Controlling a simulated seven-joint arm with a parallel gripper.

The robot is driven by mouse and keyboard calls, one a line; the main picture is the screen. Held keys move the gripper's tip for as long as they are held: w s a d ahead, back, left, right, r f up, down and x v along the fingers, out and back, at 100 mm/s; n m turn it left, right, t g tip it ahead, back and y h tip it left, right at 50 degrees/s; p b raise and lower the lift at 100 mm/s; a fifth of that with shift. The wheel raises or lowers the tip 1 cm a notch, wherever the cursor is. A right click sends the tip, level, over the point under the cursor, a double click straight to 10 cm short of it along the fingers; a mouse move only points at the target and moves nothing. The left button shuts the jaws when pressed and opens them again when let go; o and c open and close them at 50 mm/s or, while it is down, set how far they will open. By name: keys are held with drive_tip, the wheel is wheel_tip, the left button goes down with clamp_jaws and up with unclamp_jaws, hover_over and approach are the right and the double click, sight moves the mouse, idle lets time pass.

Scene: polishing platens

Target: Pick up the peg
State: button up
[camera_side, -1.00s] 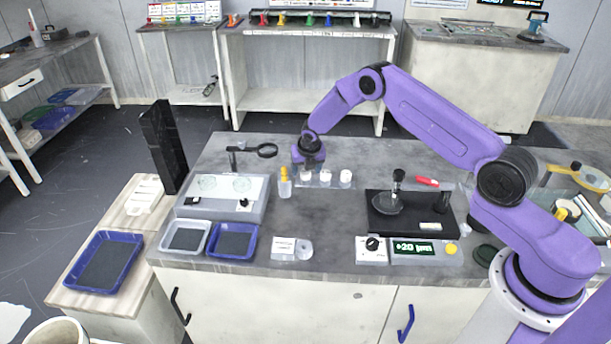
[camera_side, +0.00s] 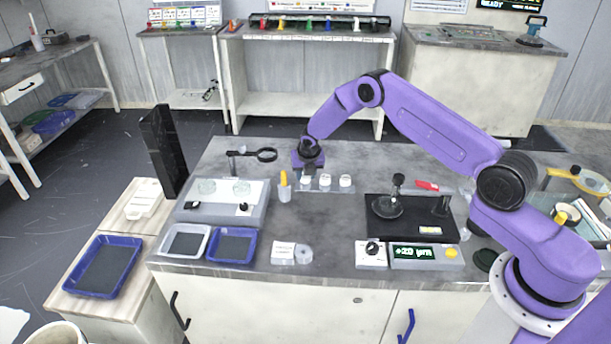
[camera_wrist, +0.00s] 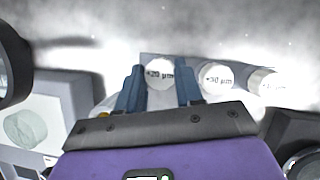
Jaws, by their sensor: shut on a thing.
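The peg (camera_wrist: 160,75), a white round piece whose top is labelled "+20 µm", is between my gripper's two blue-grey fingers (camera_wrist: 159,88) in the wrist view. One finger presses on each side of it. In the side view my gripper (camera_side: 308,168) is low over the left end of a row of white pegs, and the gripped peg (camera_side: 307,182) shows just beneath it, partly hidden. I cannot tell whether it is lifted clear of its holder.
Two more white pegs (camera_side: 335,181) stand close on the right. An orange-topped bottle (camera_side: 284,186) and a magnifier (camera_side: 266,155) are close on the left. A dial gauge stand (camera_side: 388,206) stands further right. The bench behind my gripper is clear.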

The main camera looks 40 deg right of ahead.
wheel_tip(320, 180, up, 3)
drive_tip(key=shift+f, duration=0.1)
drive_tip(key=s+a+r, duration=0.1)
drive_tip(key=s+r, duration=0.9)
drive_tip(key=s, duration=0.4)
drive_tip(key=s+a+f+m+g, duration=0.2)
drive_tip(key=s+a+m+g, duration=0.1)
drive_tip(key=a+m, duration=0.6)
drive_tip(key=s+a+f+m+g+h, duration=0.1)
drive_tip(key=s+a+f+m+g, duration=0.1)
drive_tip(key=a+m, duration=0.7)
drive_tip(key=shift+s+g+h, duration=0.3)
drive_tip(key=shift+s+g, duration=0.2)
drive_tip(key=shift+s, duration=0.3)
drive_tip(key=shift+a, duration=0.1)
drive_tip(key=shift+f, duration=0.2)
drive_tip(key=shift+f, duration=2.75)
drive_tip(key=shift+f, duration=1.6)
